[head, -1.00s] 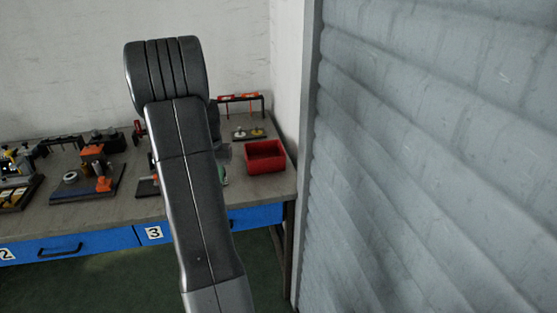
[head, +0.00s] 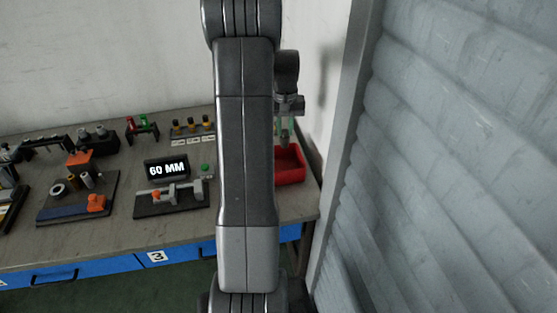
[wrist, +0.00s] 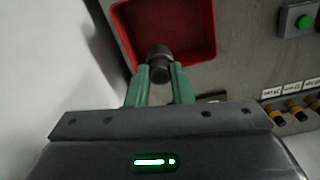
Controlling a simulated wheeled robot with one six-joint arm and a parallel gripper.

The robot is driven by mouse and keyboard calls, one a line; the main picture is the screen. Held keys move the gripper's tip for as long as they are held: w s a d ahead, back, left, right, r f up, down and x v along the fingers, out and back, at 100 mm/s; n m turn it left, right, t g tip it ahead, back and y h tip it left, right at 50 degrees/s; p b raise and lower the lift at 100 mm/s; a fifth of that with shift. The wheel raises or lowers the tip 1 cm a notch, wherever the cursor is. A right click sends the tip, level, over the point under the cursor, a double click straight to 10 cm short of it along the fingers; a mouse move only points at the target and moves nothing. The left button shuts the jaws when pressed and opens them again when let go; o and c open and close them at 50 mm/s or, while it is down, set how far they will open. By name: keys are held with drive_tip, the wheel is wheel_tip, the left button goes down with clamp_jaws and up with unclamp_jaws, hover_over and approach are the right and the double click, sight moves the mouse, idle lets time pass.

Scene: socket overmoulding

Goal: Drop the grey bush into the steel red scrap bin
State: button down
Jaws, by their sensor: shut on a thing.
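The red scrap bin (head: 290,166) stands at the right end of the bench, partly hidden behind my arm in the head view. In the wrist view the red bin (wrist: 204,12) is open, with its inside facing the camera. My gripper (wrist: 160,84) is shut on the grey bush (wrist: 159,58), a dark grey cylinder between the green fingertips. In the wrist picture the bush overlaps the bin's near rim; its height above the bin cannot be told. In the head view my gripper (head: 284,138) hangs above the bin, and the bush is not clear there.
A green button box (wrist: 300,20) and a row of black and orange parts (wrist: 296,110) lie beside the bin. A gauge with a 60 MM display (head: 167,168) sits left of my arm. A wall and a ribbed shutter (head: 460,150) close off the right.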

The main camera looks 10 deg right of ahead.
sight(285, 137)
drive_tip(key=shift+f+b, duration=1.9)
drive_tip(key=shift+f, duration=1)
drive_tip(key=shift+s, duration=0.1)
drive_tip(key=c, duration=1.2)
unclamp_jaws()
drive_tip(key=shift+r, duration=0.1)
wheel_tip(285, 137, up, 14)
drive_tip(key=shift+f+b, duration=0.1)
drive_tip(key=shift+b, duration=0.25)
